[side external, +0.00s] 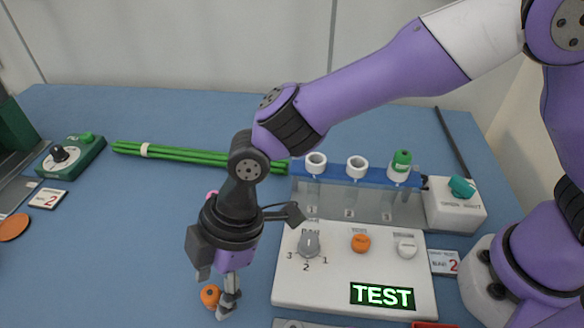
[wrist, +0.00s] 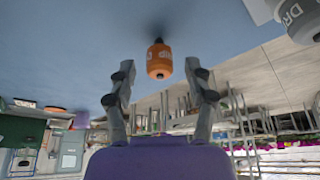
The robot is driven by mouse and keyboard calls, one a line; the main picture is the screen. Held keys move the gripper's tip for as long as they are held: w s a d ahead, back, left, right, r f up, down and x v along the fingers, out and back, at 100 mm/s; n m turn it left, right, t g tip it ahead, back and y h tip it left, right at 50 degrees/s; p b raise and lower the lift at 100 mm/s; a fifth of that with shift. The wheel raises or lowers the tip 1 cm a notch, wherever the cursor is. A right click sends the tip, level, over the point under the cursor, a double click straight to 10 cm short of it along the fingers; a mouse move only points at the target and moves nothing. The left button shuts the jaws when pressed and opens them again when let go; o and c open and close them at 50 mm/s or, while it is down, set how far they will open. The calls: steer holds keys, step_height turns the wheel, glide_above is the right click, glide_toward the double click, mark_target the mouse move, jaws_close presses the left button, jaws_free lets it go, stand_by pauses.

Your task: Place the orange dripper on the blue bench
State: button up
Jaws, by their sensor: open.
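The orange dripper (side external: 210,296) is at the front of the blue bench (side external: 100,230), beside my gripper's fingertips. In the wrist view the dripper (wrist: 159,60) shows whole, with a dark shadow where it meets the blue surface, so it appears to rest on the bench. My gripper (side external: 222,304) points down close to the bench. In the wrist view its two fingers (wrist: 160,78) are spread apart, with the dripper between and just beyond the tips. No finger visibly touches it.
A white control box (side external: 330,290) with knobs and a lit TEST display stands right of my gripper. Behind it is a clear rack (side external: 345,205) with white cups and a green dripper (side external: 402,158). Green stakes (side external: 190,154) lie behind. The left-middle bench is clear.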

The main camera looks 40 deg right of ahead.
steer(key=v, duration=1.1)
steer(key=w+d+r+m+t, duration=0.2)
steer(key=d+r+m, duration=0.25)
steer(key=d, duration=0.55)
steer(key=s+d+m+t+h, duration=0.1)
steer(key=s+d+m+h, duration=0.1)
steer(key=d+m, duration=0.4)
steer(key=s+d+m+t+h, duration=0.2)
steer(key=s+d+m, duration=0.2)
steer(key=d, duration=0.9)
steer(key=m, duration=0.3)
steer(key=shift+s+d+t, duration=0.3)
steer(key=shift+d, duration=0.05)
